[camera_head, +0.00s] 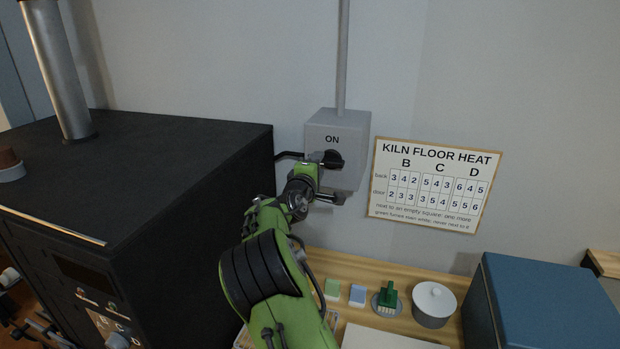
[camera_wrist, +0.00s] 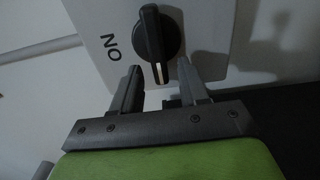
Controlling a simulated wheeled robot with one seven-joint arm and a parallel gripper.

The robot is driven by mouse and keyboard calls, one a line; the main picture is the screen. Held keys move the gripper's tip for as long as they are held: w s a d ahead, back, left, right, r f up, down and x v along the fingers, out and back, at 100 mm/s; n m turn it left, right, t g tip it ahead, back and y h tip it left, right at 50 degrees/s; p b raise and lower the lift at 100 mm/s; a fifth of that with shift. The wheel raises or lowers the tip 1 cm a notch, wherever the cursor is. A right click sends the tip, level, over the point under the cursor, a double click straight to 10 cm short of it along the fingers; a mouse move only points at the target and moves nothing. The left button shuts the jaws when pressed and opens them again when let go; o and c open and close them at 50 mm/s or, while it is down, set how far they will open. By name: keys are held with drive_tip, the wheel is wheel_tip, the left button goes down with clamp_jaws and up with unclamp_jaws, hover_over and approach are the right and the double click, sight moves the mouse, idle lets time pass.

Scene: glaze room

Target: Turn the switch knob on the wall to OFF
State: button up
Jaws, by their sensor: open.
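The switch knob (camera_head: 333,158) is black and sits on a grey switch box (camera_head: 350,121) on the wall. The word ON shows on the box above the knob in the head view. In the wrist view the knob (camera_wrist: 152,36) has a white pointer line at its lower end, and ON reads sideways to its left. My gripper (camera_wrist: 158,85) is open and empty, its two fingers spread just below the knob, apart from it as far as I can tell. In the head view my green arm reaches up to the box, and the gripper partly covers the box's lower part. No OFF label is visible.
A large black kiln (camera_head: 130,180) stands left of my arm. A KILN FLOOR HEAT sign (camera_head: 432,212) hangs right of the box. Below, a wooden shelf (camera_head: 335,268) holds small tiles, a green object (camera_head: 388,297) and a lidded pot (camera_head: 433,306). A blue box (camera_head: 545,300) stands at right.

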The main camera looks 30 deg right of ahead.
drive_tip(key=b+v, duration=0.3)
drive_tip(key=v, duration=1.1)
drive_tip(key=shift+s+a, duration=0.15)
drive_tip(key=s+f+m+g+y, duration=0.3)
drive_tip(key=s+f+m+y, duration=0.3)
drive_tip(key=s, duration=0.3)
drive_tip(key=s+a+f+m+g+y, duration=0.1)
drive_tip(key=s+a+f+y, duration=0.1)
drive_tip(key=s+a, duration=0.5)
drive_tip(key=s+a+f+m+g+y, duration=0.1)
drive_tip(key=s+a+y, duration=0.4)
drive_tip(key=s, duration=1.1)
drive_tip(key=a+f+g, duration=0.1)
drive_tip(key=a, duration=0.2)
drive_tip(key=shift+s+a+f+m, duration=0.2)
drive_tip(key=shift+s+f+m, duration=0.1)
drive_tip(key=shift+s+f, duration=0.1)
